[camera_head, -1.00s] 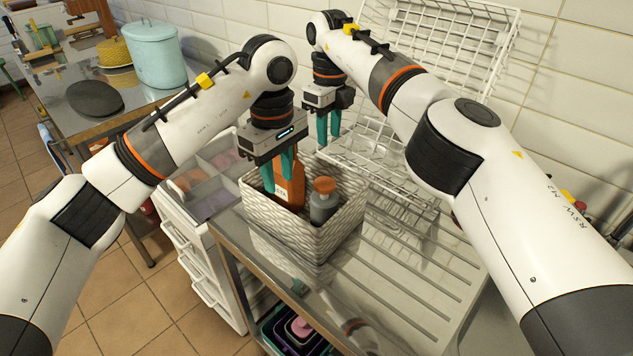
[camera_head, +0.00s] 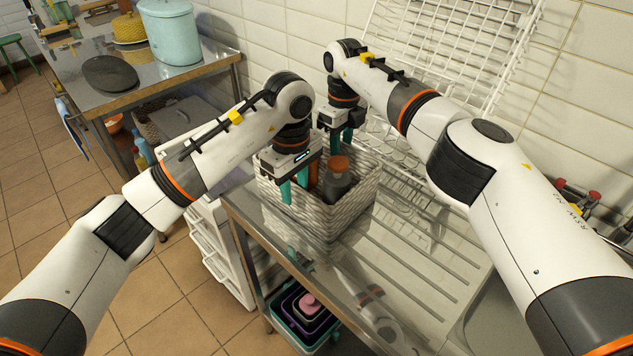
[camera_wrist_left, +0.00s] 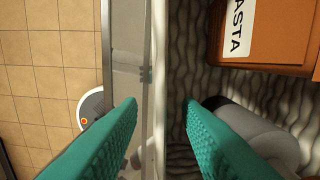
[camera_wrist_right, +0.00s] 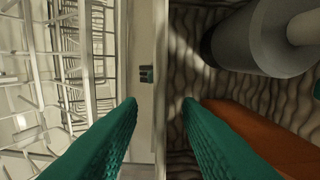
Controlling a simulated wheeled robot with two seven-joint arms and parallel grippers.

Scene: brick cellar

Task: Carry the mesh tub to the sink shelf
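The mesh tub (camera_head: 340,213), a pale woven basket, stands on the ribbed steel draining board (camera_head: 400,275). My left gripper (camera_head: 292,188) is low at the tub's left side. In the left wrist view, its open teal fingers straddle the tub wall (camera_wrist_left: 160,90). My right gripper (camera_head: 341,138) is at the far side, its tips partly hidden. In the right wrist view, its open fingers straddle the wall (camera_wrist_right: 162,90), with gaps showing.
A white wire dish rack (camera_head: 405,150) stands behind the tub against the tiled wall. A sink basin (camera_head: 490,315) is at lower right. Nested tubs (camera_head: 303,315) sit below the board. A white drawer unit (camera_head: 215,250) stands to the left. Open board lies in front.

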